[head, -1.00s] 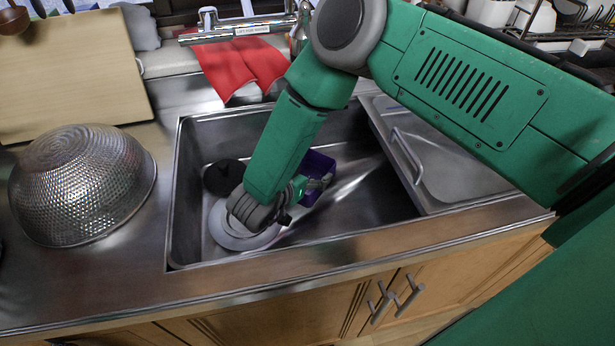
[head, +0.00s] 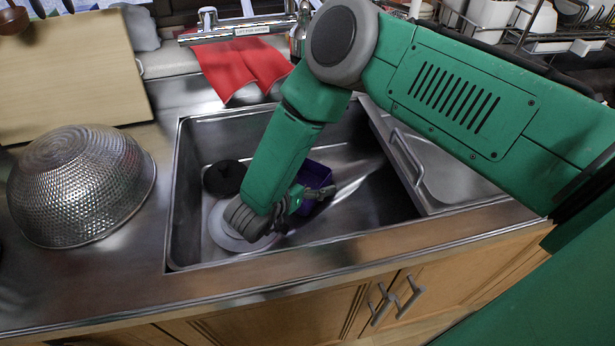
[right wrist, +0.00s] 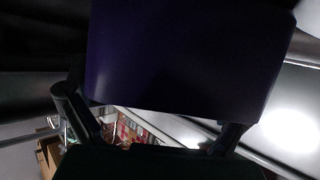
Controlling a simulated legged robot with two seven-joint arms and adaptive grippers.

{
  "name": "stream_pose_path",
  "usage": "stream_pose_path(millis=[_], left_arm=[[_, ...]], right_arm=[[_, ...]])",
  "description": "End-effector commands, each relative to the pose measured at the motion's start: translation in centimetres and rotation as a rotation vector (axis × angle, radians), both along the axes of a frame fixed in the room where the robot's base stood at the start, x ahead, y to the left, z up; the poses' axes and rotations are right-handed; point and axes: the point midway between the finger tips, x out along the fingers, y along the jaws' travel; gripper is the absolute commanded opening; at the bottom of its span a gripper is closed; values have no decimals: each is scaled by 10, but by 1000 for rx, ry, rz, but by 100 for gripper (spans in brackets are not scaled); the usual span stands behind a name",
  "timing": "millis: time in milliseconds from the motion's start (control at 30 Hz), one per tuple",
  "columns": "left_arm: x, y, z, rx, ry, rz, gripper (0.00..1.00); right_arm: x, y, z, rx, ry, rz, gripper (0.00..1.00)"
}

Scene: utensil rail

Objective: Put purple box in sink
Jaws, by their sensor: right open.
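The purple box (head: 318,174) is inside the steel sink (head: 385,190), right of the sink's middle line of my arm and partly hidden behind my right gripper (head: 309,196). In the right wrist view the dark purple box (right wrist: 185,55) fills the upper middle, very close. The two fingers of my right gripper (right wrist: 150,118) show at its lower left and lower right, spread apart. The gripper is open, with the box just in front of it. I cannot tell whether the fingers touch the box. My left gripper is not in view.
A pale plate (head: 225,237) and a dark round object (head: 224,178) lie in the sink on the left. A metal colander (head: 82,187) stands on the left counter. A red cloth (head: 240,70) hangs behind, below the faucet (head: 240,32). A metal tray (head: 450,170) covers the sink's right side.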

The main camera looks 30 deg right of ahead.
Motion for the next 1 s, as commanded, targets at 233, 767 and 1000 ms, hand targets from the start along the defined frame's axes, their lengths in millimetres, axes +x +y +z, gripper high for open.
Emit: stream_pose_path(millis=[233, 767, 1000], left_arm=[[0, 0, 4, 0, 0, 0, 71], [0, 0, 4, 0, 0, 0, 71], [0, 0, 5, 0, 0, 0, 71]], right_arm=[[-20, 36, 17, 2, 1, 5, 100], [-31, 52, 25, 3, 1, 2, 100], [-31, 53, 26, 2, 1, 2, 100]])
